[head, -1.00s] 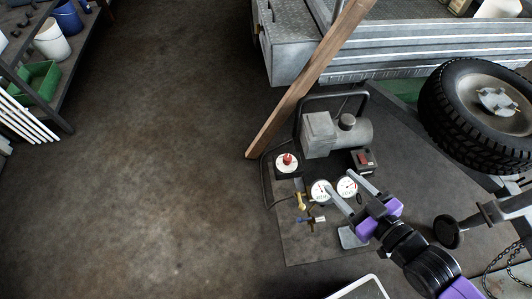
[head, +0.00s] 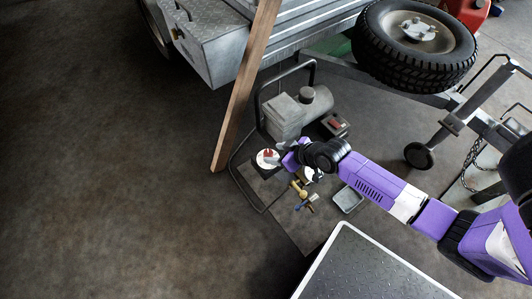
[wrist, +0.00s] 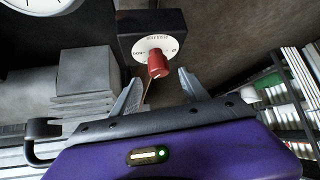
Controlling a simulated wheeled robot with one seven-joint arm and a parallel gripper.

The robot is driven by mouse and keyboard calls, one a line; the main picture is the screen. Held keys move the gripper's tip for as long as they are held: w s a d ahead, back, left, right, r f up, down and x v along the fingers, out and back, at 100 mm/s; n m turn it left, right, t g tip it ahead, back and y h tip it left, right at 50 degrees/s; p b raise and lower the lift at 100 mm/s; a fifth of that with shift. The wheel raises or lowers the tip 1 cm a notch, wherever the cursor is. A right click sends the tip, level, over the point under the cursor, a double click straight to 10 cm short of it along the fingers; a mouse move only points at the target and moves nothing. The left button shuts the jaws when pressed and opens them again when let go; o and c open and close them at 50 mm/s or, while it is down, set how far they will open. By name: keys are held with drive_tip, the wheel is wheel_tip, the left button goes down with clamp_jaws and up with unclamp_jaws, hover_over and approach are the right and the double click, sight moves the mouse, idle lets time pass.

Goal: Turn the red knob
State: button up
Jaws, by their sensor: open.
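The red knob (wrist: 157,64) sits on a white round dial on a dark box (wrist: 153,28) in the wrist view. In the head view the knob (head: 268,154) is small, at the left side of the compressor panel, with my gripper right beside it. My gripper (wrist: 158,80) is open, its two grey fingers pointing at the knob, one to each side of it in the picture. I see no finger touching the knob; the exact depth gap is hard to tell. In the head view my wrist partly covers the gauges.
The compressor (head: 285,116) with its black tube frame stands behind the panel. A wooden plank (head: 245,88) leans close by on the left. Brass and blue-handled valves (head: 303,194) sit in front. A trailer wheel (head: 417,40) is at the upper right. Floor on the left is clear.

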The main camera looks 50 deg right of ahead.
sight(269, 153)
drive_tip(key=b+x, duration=0.1)
drive_tip(key=x, duration=0.4)
clamp_jaws()
